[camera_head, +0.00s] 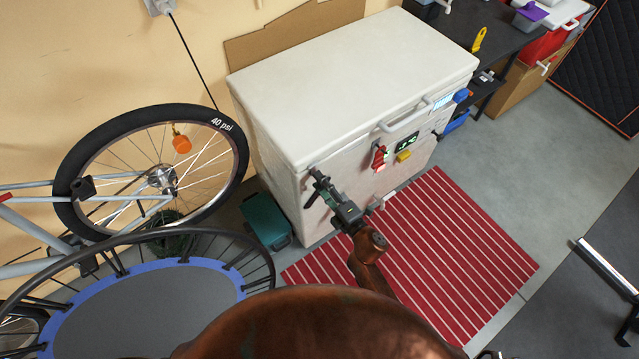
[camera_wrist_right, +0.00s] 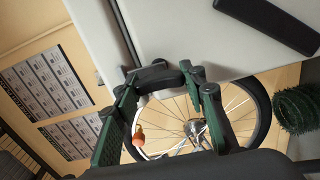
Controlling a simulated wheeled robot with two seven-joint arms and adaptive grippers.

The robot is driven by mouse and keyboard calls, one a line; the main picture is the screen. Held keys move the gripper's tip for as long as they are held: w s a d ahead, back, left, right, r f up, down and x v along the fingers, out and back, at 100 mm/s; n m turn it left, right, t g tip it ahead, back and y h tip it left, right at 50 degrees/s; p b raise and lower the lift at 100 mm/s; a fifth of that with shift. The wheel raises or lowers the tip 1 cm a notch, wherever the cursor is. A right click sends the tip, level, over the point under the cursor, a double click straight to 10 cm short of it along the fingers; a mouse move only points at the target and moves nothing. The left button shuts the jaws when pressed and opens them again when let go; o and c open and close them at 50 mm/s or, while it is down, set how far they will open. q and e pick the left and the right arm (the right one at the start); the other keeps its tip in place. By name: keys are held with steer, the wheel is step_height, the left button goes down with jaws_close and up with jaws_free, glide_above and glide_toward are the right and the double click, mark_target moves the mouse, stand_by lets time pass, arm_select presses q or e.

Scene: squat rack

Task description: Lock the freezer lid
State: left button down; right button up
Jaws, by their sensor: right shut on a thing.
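The white chest freezer (camera_head: 320,210) stands against the wall, and its lid (camera_head: 350,75) looks down and closed. A white handle (camera_head: 405,115) is at the lid's front edge. My right gripper (camera_head: 322,188) is at the freezer's front left corner, just below the lid edge. In the right wrist view, its green-padded fingers (camera_wrist_right: 165,105) are around a dark, curved latch-like piece (camera_wrist_right: 165,76) by the seam between two white panels. The fingers hide part of this piece, so I cannot tell whether it is locked. My left gripper is not in view.
A bicycle wheel (camera_head: 98,120) and a round trampoline (camera_head: 150,310) stand left of the freezer. A teal box (camera_head: 265,220) lies beside its base. A red striped mat (camera_head: 465,240) covers the floor in front. A dark table (camera_head: 475,25) stands to the right.

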steer(key=shift+s+a+f+n, duration=0.1)
steer(key=shift+s+f+n, duration=0.1)
steer(key=shift+n, duration=0.2)
steer(key=o, duration=1.2)
steer(key=shift+r, duration=0.1)
steer(key=shift+w, duration=0.1)
steer(key=v, duration=1.2)
